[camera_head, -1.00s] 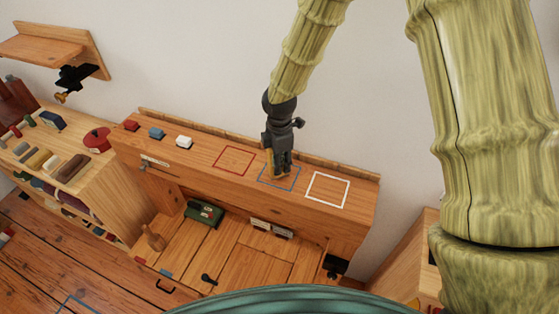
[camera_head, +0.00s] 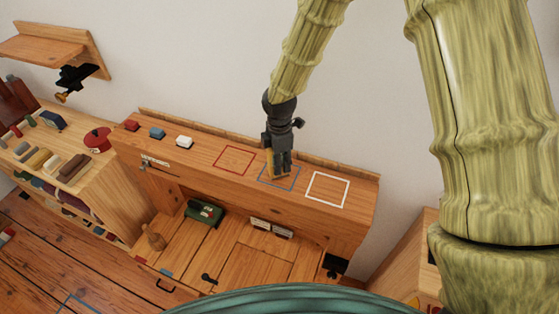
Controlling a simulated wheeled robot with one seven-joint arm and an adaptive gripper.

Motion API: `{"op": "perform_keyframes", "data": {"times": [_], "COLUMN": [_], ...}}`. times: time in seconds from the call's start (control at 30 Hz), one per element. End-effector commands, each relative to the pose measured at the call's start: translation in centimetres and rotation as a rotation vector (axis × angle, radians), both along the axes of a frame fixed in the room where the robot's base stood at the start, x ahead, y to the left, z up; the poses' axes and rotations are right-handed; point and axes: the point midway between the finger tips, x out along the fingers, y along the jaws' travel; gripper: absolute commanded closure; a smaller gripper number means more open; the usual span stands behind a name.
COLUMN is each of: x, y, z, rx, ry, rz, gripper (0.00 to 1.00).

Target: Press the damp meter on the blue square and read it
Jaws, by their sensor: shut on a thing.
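The blue square (camera_head: 291,186) is an outline on the wooden bench top, between a red outlined square (camera_head: 222,168) and a white outlined square (camera_head: 344,205). My gripper (camera_head: 280,172) points down over the blue square and covers its upper left part. It is shut on a small yellowish thing (camera_head: 270,164), which shows at its left side and is probably the damp meter. Its face and any reading are hidden or too small to tell. I cannot tell whether its tip touches the wood.
A raised strip runs along the back by the wall. A crowded shelf unit (camera_head: 97,182) stands at left. A green case (camera_head: 204,212) lies below the bench top.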

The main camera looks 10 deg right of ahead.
Motion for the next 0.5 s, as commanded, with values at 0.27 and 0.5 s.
{"op": "perform_keyframes", "data": {"times": [0.27,0.5], "x": [-0.1,-0.1], "y": [0.0,0.0], "z": [1.0,2.5], "rx": [0.0,0.0], "ry": [0.002,0.001], "rz": [0.0,0.0], "gripper": [0.88,0.88]}}
